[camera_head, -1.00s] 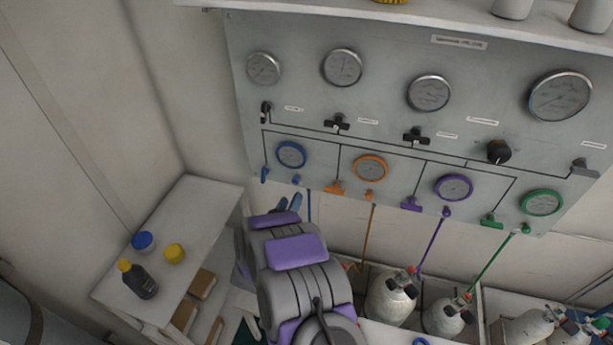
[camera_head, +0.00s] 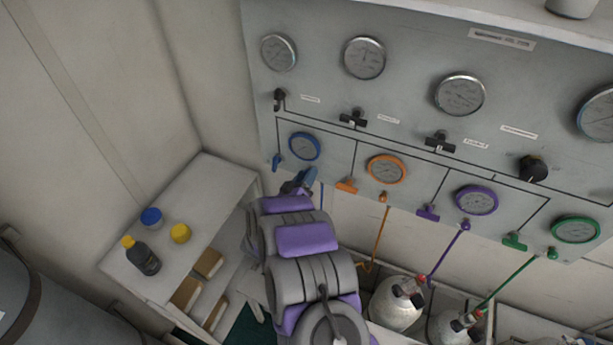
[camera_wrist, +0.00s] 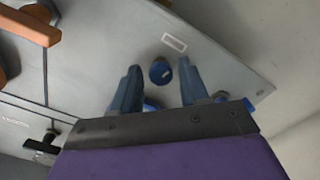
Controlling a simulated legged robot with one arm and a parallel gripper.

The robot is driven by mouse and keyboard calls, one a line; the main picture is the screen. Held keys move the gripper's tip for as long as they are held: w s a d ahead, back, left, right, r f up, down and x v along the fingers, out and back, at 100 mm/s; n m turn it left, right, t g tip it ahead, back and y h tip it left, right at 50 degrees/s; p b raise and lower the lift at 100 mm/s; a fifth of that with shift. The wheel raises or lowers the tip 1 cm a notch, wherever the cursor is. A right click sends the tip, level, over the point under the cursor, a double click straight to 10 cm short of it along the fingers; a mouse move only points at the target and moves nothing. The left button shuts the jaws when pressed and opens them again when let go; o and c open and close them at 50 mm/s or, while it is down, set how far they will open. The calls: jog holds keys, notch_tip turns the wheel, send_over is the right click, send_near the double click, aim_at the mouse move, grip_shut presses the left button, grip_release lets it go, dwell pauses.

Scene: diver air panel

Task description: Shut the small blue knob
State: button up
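My gripper (camera_wrist: 158,72) is open, with a gap on both sides of the knob; I see no contact. In the head view my gripper (camera_head: 307,178) is just below the blue-rimmed gauge (camera_head: 304,147) and hides the knob. A blue lever (camera_head: 276,162) is left of that gauge. More blue parts show behind my gripper in the wrist view, partly hidden.
An orange handle (camera_head: 346,185) and orange-rimmed gauge (camera_head: 387,169) are close on the right. Purple and green fittings lie farther right. Hoses run down to cylinders (camera_head: 395,304). A white shelf unit (camera_head: 212,190) with bottle and jars stands left.

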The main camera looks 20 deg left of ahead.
jog(key=shift+a+f, duration=0.1)
jog(key=shift+a, duration=0.3)
jog(key=shift+c, duration=1.4)
jog(key=shift+d, duration=0.4)
jog(key=c, duration=0.4)
grip_shut()
jog(key=shift+a, duration=0.1)
